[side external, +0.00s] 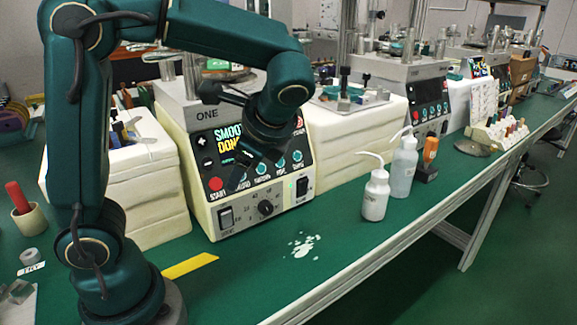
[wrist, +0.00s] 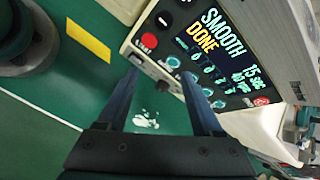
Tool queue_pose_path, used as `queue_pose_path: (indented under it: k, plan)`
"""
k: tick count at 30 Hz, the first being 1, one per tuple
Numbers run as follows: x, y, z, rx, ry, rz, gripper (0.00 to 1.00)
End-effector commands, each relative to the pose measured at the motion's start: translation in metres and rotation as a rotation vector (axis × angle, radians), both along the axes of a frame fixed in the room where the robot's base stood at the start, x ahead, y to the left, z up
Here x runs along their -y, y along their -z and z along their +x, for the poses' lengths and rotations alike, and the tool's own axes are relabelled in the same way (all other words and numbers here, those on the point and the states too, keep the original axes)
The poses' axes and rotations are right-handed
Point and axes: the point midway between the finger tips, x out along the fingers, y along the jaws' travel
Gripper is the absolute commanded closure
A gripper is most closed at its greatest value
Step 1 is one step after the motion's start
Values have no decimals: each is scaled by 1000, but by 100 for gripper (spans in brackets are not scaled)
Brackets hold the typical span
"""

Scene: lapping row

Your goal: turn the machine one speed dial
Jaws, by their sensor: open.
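Machine one (side external: 197,112) is a cream cabinet with a grey top marked ONE and a dark front panel. Its speed dial (side external: 265,208) is a round black knob low on the front, with scale marks around it. In the wrist view a small dark knob (wrist: 163,87), which looks like the dial, shows between the fingers. My gripper (side external: 250,165) is open and empty, in front of the upper panel and above the dial in the side view. Its two fingers (wrist: 160,76) point toward the machine front; contact cannot be told. My gripper hides part of the display.
A red START button (side external: 216,184) and rocker switches (side external: 226,216) (side external: 302,186) flank the dial. The display (wrist: 222,32) reads SMOOTH DONE. White bottles (side external: 375,196) stand right. A yellow strip (side external: 190,266) and white spill (side external: 303,246) lie on the green bench.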

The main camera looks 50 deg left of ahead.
Motion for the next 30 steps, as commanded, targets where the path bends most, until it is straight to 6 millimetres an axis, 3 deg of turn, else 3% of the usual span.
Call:
queue_pose_path:
  k: [6, 13, 18, 23, 30]
  plan:
    - [3, 26, 37, -220, 150, 215, 33]
    - [17, 68, 63, -396, 282, 405, 33]
    - [28, 100, 65, -472, 347, 469, 33]
    - [31, 114, 60, -518, 375, 489, 33]
    - [8, 124, 59, -522, 377, 488, 33]
